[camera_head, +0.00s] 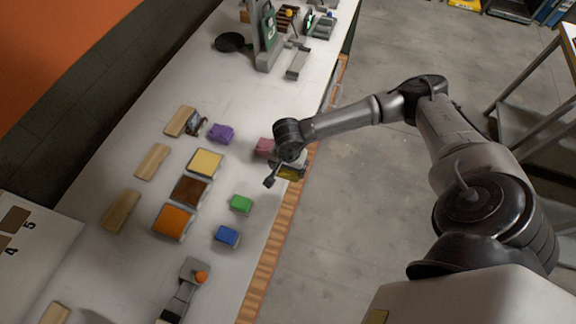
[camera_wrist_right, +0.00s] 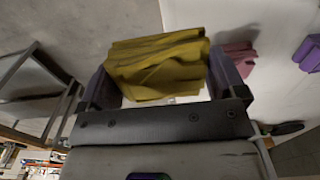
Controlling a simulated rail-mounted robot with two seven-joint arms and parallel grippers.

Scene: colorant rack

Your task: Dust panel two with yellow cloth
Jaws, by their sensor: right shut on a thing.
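My right gripper (camera_head: 285,165) is shut on the yellow cloth (camera_wrist_right: 158,65), which is bunched between its fingers in the wrist view. In the head view a bit of the yellow cloth (camera_head: 289,172) shows under my wrist, near the table's right edge. Three square panels lie in a row on the table, left of the gripper: a yellow one (camera_head: 205,162), a brown one (camera_head: 189,190) and an orange one (camera_head: 172,221). I see no number on them, so I cannot tell which is panel two. The cloth is apart from all three. My left gripper is not in view.
Purple (camera_head: 221,133), pink (camera_head: 265,146), green (camera_head: 241,204) and blue (camera_head: 227,236) cloths lie around the panels. Wooden blocks (camera_head: 152,161) lie to the left. A device with an orange knob (camera_head: 201,277) stands nearer; a green-fronted stand (camera_head: 268,35) is farther back.

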